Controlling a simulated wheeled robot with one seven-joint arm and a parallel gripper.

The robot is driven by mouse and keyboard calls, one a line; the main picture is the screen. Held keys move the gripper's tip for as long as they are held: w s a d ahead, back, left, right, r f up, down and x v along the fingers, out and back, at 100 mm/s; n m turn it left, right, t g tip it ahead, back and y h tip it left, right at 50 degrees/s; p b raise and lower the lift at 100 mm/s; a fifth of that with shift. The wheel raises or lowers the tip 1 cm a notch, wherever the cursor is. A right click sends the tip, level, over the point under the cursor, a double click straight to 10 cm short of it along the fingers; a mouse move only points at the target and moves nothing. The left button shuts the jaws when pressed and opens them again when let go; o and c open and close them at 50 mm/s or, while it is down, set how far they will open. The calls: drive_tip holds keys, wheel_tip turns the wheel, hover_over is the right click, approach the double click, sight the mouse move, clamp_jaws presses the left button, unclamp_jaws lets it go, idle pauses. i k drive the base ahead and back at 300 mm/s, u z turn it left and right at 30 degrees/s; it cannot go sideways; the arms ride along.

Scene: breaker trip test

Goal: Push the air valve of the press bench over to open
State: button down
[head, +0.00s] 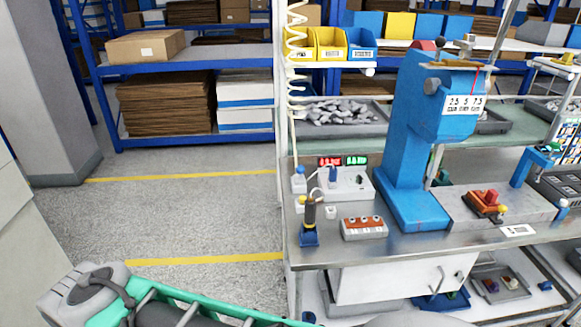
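The press bench (405,247) stands at the right in the head view, with a tall blue press (408,145) on its metal top. At the bench's left end is a white box (345,184) with a small blue upright part (333,174) that may be the air valve's lever. A small white and blue fitting (299,180) stands beside it, below the hose. I cannot tell for sure which part is the air valve, or its position. My teal and grey arm (160,308) crosses the bottom left; my gripper is not in view.
A coiled cream hose (297,45) hangs at the bench's left end. A yellow and black tool in a blue stand (309,235) and an orange-topped block (364,228) sit near the front. A drawer (385,280) is below. Open floor (200,220) lies left of the bench.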

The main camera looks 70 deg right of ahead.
sight(300, 169)
drive_tip(key=z, duration=0.35)
drive_tip(key=i, duration=0.8)
drive_tip(key=z, duration=1.25)
drive_tip(key=i, duration=0.5)
drive_tip(key=z, duration=0.5)
